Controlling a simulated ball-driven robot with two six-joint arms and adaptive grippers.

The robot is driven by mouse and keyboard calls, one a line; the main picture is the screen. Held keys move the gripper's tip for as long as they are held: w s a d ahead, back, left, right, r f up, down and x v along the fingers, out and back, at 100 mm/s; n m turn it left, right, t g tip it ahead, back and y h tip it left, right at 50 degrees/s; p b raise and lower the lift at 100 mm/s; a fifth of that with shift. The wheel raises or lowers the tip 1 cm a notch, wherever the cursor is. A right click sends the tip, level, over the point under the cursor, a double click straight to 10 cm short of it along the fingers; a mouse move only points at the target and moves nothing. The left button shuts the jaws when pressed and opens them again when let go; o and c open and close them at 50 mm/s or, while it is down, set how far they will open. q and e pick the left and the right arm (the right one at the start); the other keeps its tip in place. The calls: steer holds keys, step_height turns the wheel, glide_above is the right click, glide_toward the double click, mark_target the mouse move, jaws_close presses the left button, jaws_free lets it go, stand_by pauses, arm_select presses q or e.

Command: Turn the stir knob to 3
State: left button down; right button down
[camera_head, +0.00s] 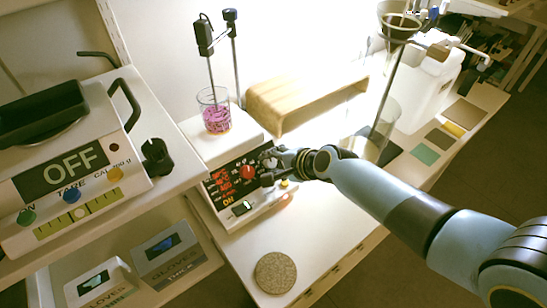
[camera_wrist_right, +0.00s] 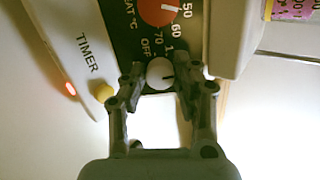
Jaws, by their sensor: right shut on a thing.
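The hotplate stirrer (camera_head: 250,215) stands on the white bench, its dark front panel lit with red readouts and "ON". My right gripper (camera_head: 271,167) is at the panel's right end. In the right wrist view its fingers close from both sides on a small white knob (camera_wrist_right: 160,70). A dark line on the knob points right in that view. Part of a "1" shows beside it; other marks are hidden by the fingers. A red heat knob (camera_head: 247,173) sits beside it, and also shows in the wrist view (camera_wrist_right: 158,10). My left gripper is not in view.
A beaker of pink liquid (camera_head: 215,112) stands on the stirrer with a probe in it. A yellow button (camera_wrist_right: 104,92) is close to my fingers. A scale reading OFF (camera_head: 72,168) is left. A round cork mat (camera_head: 275,273) lies in front.

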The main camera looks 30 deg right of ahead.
steer(key=m+p, duration=0.1)
steer(key=m, duration=0.3)
steer(key=shift+m, duration=0.4)
steer(key=shift+t, duration=0.3)
steer(key=c, duration=1)
jaws_free()
steer(key=v, duration=1.2)
